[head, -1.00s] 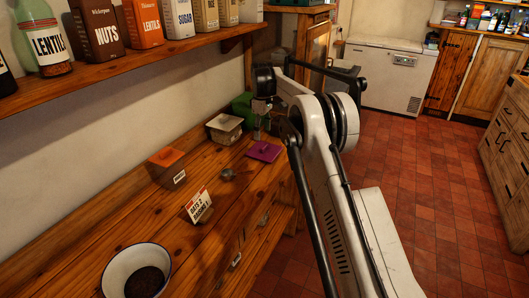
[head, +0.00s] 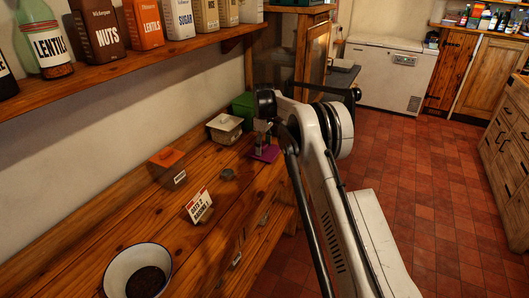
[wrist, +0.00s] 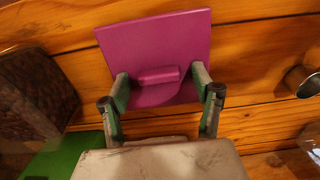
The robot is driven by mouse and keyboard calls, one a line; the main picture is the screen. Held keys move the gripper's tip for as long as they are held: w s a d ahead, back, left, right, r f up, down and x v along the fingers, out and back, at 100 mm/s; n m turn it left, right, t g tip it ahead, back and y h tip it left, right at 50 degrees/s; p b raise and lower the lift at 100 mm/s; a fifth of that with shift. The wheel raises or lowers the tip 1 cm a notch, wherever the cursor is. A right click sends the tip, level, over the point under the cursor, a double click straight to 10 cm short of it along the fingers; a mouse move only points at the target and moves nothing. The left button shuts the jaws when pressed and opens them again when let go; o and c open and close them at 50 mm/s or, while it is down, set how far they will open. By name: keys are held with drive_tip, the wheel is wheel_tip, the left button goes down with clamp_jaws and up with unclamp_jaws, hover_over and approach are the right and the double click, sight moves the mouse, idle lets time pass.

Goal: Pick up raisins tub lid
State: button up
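A square purple lid (head: 268,155) lies flat on the wooden counter; I take it to be the raisins tub lid. In the wrist view the lid (wrist: 190,40) shows a small raised purple handle (wrist: 158,75) near its middle. My gripper (wrist: 160,82) is open, with one green-grey finger on each side of the handle and a gap to each. It holds nothing. In the head view my gripper (head: 263,140) is right over the lid and partly hides it. Whether the fingertips touch the lid is unclear.
A white tub (head: 224,130) and a green container (head: 243,106) stand behind the lid. Nearer are an orange-lidded tub (head: 167,165), a small metal item (head: 227,174), a label card (head: 199,205) and an enamel bowl (head: 122,262). A jar shelf (head: 130,52) runs above.

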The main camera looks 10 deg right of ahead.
drive_tip(key=c, duration=1.1)
drive_tip(key=shift+o, duration=0.2)
drive_tip(key=shift+r, duration=0.1)
